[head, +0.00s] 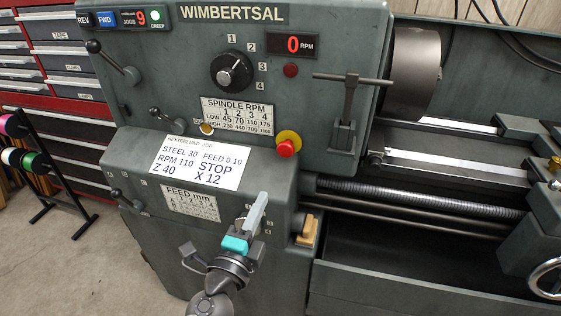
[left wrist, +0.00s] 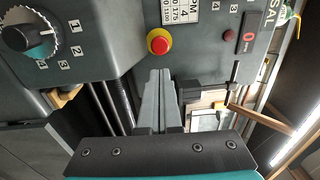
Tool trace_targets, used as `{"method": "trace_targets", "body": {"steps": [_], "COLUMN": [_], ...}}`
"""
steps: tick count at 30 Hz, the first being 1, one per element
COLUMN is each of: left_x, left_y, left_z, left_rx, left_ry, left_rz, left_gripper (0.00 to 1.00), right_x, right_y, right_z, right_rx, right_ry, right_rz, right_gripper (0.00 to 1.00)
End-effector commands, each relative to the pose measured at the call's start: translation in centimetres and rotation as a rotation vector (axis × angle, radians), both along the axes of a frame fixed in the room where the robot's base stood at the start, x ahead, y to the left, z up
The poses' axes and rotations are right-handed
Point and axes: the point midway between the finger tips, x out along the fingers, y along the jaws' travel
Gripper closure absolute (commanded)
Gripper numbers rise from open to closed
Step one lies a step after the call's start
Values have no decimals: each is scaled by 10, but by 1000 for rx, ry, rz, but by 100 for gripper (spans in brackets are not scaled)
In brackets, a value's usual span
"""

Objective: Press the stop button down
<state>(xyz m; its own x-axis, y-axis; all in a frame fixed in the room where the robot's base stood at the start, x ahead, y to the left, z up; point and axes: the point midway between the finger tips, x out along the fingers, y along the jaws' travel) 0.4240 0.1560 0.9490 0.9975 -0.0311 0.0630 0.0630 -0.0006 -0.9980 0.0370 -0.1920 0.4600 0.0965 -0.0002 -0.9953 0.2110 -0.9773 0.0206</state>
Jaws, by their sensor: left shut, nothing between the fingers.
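The stop button (head: 286,148) is a red mushroom knob on a yellow collar, on the lathe's grey front panel below the spindle plate. In the left wrist view the stop button (left wrist: 159,43) shows just beyond the fingertips. My left gripper (head: 262,197) is in front of the panel, below and left of the button in the head view, with its fingers shut and empty. In the left wrist view my left gripper's fingers (left wrist: 159,73) point toward the button, with a gap in the picture between tips and knob. My right gripper is not in view.
A job card (head: 201,163) and feed plate (head: 190,202) are left of the button. A T-handled tool (head: 350,100) stands to its right. A red RPM display (head: 293,45) reads 0. Levers stick out at left. A red tool chest (head: 70,106) stands behind.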

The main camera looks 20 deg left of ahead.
Motion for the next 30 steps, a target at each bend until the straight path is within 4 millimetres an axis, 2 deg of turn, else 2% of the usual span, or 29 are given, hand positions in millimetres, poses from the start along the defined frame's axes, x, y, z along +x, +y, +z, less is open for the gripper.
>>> {"method": "trace_targets", "body": {"steps": [6,11,30], "left_x": [2,16,110], "left_y": [0,0,-3], "left_z": [0,1,7], "left_rx": [0,0,0], "left_ry": [1,0,1], "left_rz": [0,0,0], "left_gripper": [100,100,100], "right_x": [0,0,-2], "right_y": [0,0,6], "right_z": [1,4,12], "right_rx": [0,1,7], "right_ry": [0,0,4], "right_rz": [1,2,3], "right_gripper": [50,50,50]}}
